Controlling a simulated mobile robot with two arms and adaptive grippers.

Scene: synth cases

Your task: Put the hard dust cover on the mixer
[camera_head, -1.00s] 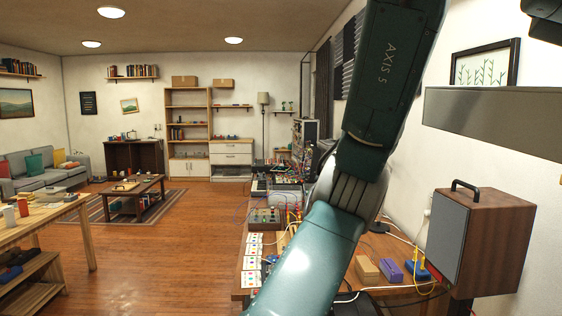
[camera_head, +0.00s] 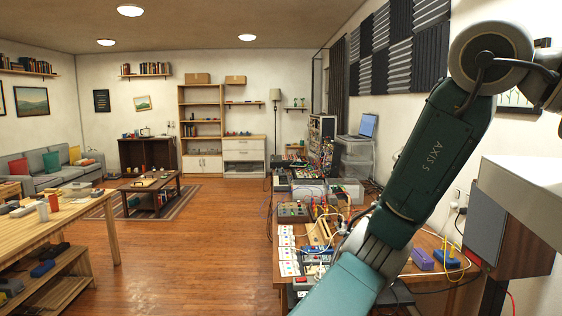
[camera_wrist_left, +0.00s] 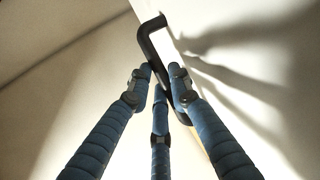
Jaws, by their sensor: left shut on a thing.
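In the left wrist view my left gripper (camera_wrist_left: 161,88) is shut on a black handle (camera_wrist_left: 143,38). The handle stands on a pale surface (camera_wrist_left: 250,75) that carries the fingers' shadows and seems to be the hard dust cover. In the head view a large pale slab-like box (camera_head: 525,180), likely the same cover, hangs close at the right edge, partly cut off. My left gripper is hidden there. A grey box with knobs (camera_head: 292,212) on the desk may be the mixer; I cannot tell for sure. My right gripper is not in view.
The long desk (camera_head: 283,268) at centre right is crowded with devices, cables and cards. A wooden speaker-like box (camera_head: 487,228) stands behind the slab. A wooden table (camera_head: 85,215) is at left. The floor (camera_head: 185,245) between is clear.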

